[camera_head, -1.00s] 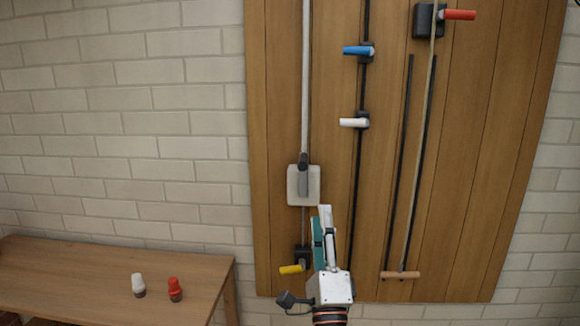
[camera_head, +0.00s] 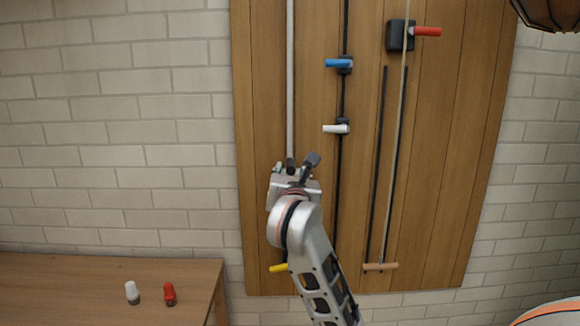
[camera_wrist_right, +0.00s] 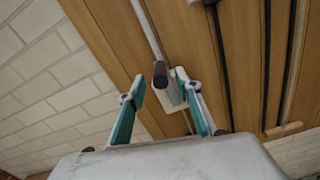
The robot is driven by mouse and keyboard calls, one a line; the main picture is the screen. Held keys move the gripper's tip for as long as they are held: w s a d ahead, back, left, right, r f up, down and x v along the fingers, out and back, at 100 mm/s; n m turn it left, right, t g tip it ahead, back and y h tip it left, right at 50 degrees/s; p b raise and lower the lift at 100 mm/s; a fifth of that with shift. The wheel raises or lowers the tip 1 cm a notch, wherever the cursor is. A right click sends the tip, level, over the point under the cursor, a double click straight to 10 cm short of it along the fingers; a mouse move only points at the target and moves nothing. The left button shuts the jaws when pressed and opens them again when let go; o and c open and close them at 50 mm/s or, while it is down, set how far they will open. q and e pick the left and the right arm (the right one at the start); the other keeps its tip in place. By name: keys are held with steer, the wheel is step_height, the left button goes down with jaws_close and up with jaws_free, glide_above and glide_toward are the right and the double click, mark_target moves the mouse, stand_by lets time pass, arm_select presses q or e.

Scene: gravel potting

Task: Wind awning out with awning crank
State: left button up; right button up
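The awning crank is probably the long pale rod (camera_head: 290,80) hanging down the left part of the wooden board, with a dark grip (camera_head: 291,163) at its lower end. My right gripper (camera_wrist_right: 159,76) is open; in the right wrist view its teal-padded fingers stand either side of the dark grip (camera_wrist_right: 160,75), with gaps visible. In the head view, my right wrist covers the white plate seen behind the grip; part of this plate (camera_wrist_right: 174,98) shows in the wrist view. My left gripper is not in view.
The wooden board (camera_head: 455,150) also carries a blue handle (camera_head: 338,63), a white handle (camera_head: 335,129), a red handle (camera_head: 427,31), a yellow handle (camera_head: 278,268) and a wooden crossbar (camera_head: 380,266). A wooden table (camera_head: 60,285) at lower left holds a white-topped and a red-topped shaker.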

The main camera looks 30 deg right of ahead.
steer(key=x, duration=0.5)
steer(key=shift+s+f, duration=0.1)
steer(key=shift+f, duration=0.05)
jaws_close()
